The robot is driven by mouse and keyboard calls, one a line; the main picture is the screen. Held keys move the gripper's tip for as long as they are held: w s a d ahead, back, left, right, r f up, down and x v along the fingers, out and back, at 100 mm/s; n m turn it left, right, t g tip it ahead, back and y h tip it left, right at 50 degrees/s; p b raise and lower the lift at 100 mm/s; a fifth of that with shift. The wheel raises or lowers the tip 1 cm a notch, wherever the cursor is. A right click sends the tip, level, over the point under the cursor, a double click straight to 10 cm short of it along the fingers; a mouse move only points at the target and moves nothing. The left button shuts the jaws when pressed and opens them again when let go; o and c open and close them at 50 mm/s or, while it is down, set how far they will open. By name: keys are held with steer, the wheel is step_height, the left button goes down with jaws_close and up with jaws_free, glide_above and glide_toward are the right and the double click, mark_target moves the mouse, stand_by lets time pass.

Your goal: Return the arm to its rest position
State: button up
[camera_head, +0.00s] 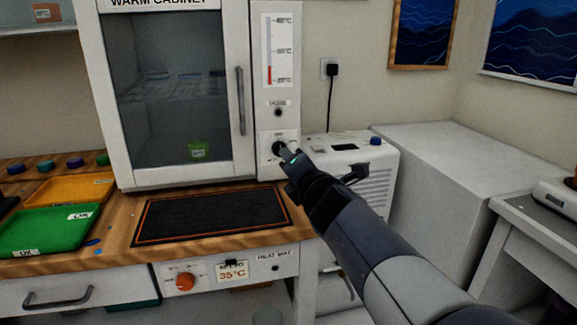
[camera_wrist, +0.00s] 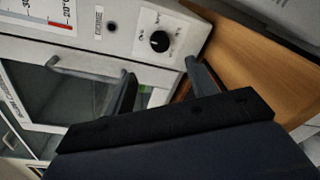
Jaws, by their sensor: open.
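My gripper (camera_head: 290,158) is at the end of my arm, which reaches in from the lower right in the head view. It is in front of the warm cabinet's (camera_head: 262,100) control panel, close to a black dial (camera_head: 279,148). In the wrist view my gripper's two fingers (camera_wrist: 160,72) stand apart with nothing between them. The dial (camera_wrist: 160,41) shows beyond the fingertips, not between them. The cabinet's glass door (camera_head: 180,90) looks shut, and a green container (camera_head: 198,150) is behind the glass.
A heat mat (camera_head: 210,216) lies bare on the wooden bench. Green (camera_head: 45,230) and orange (camera_head: 75,189) trays are at the left. A white machine (camera_head: 376,170) stands right of the cabinet, behind my arm. A grey-white block (camera_head: 440,150) is farther right.

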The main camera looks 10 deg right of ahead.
steer(key=w+f+b, duration=0.1)
steer(key=w, duration=0.9)
steer(key=shift+w+a+b, duration=0.2)
steer(key=shift+w+b, duration=0.1)
steer(key=shift+w, duration=0.1)
steer(key=shift+s, duration=0.1)
steer(key=s+r+p, duration=0.1)
steer(key=s+p, duration=0.1)
steer(key=s, duration=0.8)
steer(key=w+f+m+t+y+p, duration=0.1)
steer(key=w+m+p, duration=0.7)
steer(key=m+p, duration=0.5)
steer(key=shift+w+d+f+p, duration=0.15)
steer(key=shift+d+f+p, duration=0.15)
steer(key=shift+p, duration=0.4)
stand_by(0.6)
